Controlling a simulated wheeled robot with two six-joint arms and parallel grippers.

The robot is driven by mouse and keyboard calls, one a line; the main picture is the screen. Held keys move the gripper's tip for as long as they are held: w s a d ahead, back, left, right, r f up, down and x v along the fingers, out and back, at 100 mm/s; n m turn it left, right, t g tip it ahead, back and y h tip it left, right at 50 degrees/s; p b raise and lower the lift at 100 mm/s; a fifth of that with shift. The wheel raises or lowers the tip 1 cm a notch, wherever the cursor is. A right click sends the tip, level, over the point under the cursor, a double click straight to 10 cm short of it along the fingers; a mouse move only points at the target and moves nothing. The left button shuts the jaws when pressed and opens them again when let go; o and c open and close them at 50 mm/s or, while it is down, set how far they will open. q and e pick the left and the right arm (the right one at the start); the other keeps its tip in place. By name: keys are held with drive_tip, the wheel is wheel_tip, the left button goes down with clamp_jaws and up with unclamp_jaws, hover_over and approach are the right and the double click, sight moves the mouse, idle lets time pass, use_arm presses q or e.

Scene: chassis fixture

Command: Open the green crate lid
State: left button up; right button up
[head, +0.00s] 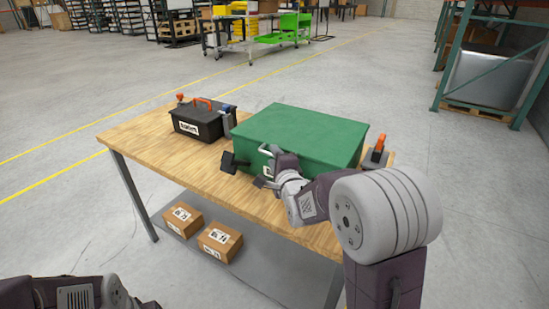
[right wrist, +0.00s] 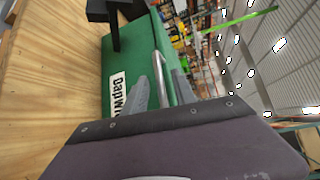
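The green crate (head: 300,128) stands on a wooden table, and its lid (head: 305,118) lies flat and closed. A pale bar handle (head: 264,149) is on the crate's front side; it also shows in the right wrist view (right wrist: 159,75). My right gripper (head: 263,171) is at the crate front, close to the handle. In the right wrist view its two grey fingers (right wrist: 160,90) stand apart on either side of the handle, with a gap showing. Part of my left arm is at the bottom left of the head view; its gripper (head: 147,304) is mostly cut off.
A black toolbox (head: 196,121) with an orange handle stands left of the crate. A black block (head: 229,162) is at the crate's front left corner. An orange-handled clamp (head: 376,153) is at its right. Cardboard boxes (head: 220,242) lie on the lower shelf.

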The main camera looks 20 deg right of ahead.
drive_tip(key=shift+c, duration=0.3)
clamp_jaws()
idle(1.1)
